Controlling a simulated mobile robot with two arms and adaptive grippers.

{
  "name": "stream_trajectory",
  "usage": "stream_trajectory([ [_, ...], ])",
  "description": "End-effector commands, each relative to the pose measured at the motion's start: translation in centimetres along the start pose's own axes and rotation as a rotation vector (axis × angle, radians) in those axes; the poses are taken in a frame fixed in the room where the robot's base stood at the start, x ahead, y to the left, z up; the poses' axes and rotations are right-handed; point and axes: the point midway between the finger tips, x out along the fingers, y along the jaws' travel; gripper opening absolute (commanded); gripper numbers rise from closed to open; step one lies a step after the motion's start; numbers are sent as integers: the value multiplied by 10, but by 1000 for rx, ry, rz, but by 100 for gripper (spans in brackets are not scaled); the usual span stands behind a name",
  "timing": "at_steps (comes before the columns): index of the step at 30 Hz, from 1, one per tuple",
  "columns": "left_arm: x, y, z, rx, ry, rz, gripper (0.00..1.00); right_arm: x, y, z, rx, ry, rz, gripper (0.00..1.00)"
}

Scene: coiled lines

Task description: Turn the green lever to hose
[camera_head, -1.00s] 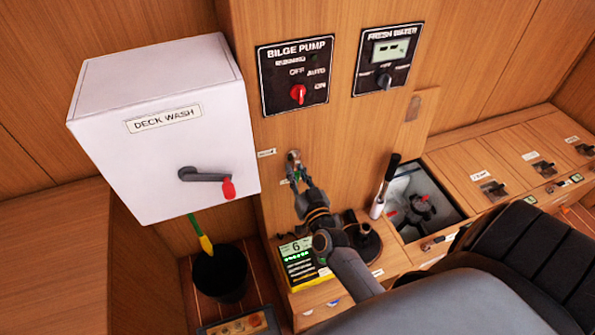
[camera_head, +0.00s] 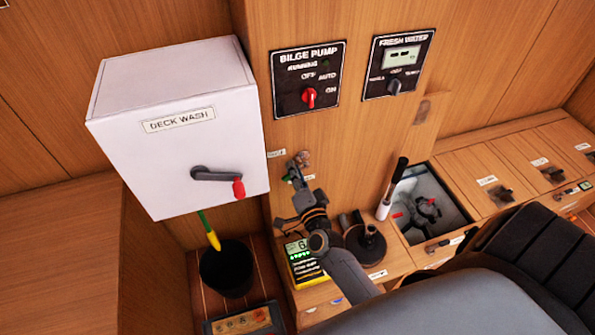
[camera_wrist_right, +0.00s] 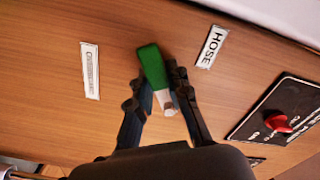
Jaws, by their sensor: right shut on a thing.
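The green lever (camera_wrist_right: 152,66) sits on the wooden panel in the right wrist view, with a metal shank below its green grip. Its green end points up, between the HOSE label (camera_wrist_right: 212,46) and another label (camera_wrist_right: 90,70) too blurred to read. My right gripper (camera_wrist_right: 158,84) is shut on the lever, one finger along each side. In the head view my right gripper (camera_head: 292,178) reaches the panel just below the valve fitting (camera_head: 301,158) and hides most of the lever. My left gripper is not in view.
A white DECK WASH box (camera_head: 175,130) with a red-tipped handle juts out at the left. Bilge pump (camera_head: 309,77) and fresh water (camera_head: 398,64) panels are above. A black bucket (camera_head: 226,270), a display unit (camera_head: 303,262) and an open bin (camera_head: 430,205) are around the arm.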

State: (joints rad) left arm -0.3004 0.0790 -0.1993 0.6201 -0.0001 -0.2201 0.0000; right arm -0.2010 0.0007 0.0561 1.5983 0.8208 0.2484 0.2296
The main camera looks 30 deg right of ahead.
Motion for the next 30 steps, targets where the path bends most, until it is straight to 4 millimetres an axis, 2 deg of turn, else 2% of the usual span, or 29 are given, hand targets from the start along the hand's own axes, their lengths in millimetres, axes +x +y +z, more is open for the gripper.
stream_trajectory([
  [15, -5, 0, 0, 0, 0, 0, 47, 0, -14, -3, 424, 0, 1, 0],
  [30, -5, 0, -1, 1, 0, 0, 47, 0, -18, -5, 565, 0, 2, 0],
])
